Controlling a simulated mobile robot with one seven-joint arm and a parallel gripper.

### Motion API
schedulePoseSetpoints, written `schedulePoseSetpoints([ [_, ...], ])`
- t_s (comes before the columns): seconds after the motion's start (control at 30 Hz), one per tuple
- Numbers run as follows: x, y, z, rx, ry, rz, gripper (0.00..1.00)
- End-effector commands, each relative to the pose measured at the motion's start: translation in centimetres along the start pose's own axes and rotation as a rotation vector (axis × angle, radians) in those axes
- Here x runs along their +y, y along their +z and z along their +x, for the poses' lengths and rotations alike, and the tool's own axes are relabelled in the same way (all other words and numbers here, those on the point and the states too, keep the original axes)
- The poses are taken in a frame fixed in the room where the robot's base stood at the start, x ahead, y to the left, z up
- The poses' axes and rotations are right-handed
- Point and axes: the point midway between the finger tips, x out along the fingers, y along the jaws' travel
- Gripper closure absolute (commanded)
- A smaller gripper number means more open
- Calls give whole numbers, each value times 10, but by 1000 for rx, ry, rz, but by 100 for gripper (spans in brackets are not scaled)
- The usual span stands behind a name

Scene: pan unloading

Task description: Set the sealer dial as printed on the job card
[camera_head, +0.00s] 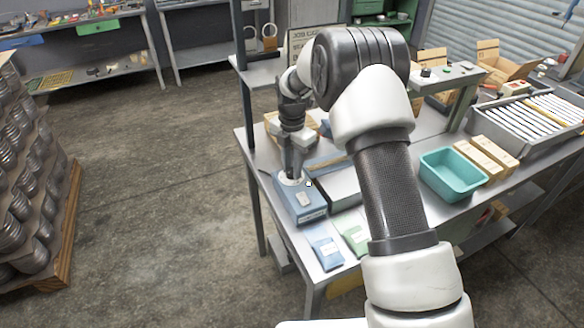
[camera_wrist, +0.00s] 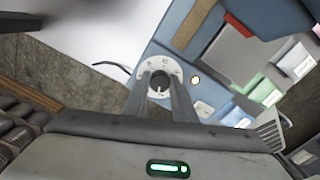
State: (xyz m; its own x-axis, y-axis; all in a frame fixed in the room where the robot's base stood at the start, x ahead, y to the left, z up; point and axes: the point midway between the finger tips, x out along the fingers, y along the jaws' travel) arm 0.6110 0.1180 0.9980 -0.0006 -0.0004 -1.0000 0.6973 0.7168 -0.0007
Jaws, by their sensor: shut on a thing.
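The sealer (camera_head: 303,203) is a blue box at the near left corner of the workbench. Its round white dial plate (camera_wrist: 142,78) with a dark knob (camera_wrist: 158,80) shows in the wrist view; its markings are too small to read. My gripper (camera_head: 293,178) points down over the dial, its fingers (camera_wrist: 158,92) closed around the knob. A white mark shows on the knob. The job card (camera_head: 312,42) stands at the back of the bench, mostly hidden behind my arm; only parts of its heading show.
A teal tray (camera_head: 453,174) sits right of my arm, beside cardboard boxes. Blue (camera_head: 327,252) and green pouches lie at the bench's front edge. A rack with white sheets (camera_head: 530,122) stands at right. A loaded pallet (camera_head: 62,225) stands on the floor at left.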

Motion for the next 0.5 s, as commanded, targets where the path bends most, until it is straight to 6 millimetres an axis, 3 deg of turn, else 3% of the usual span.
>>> schedulePoseSetpoints([
  [0.5, -1, 0, 0, 0, 3, 483, 98],
])
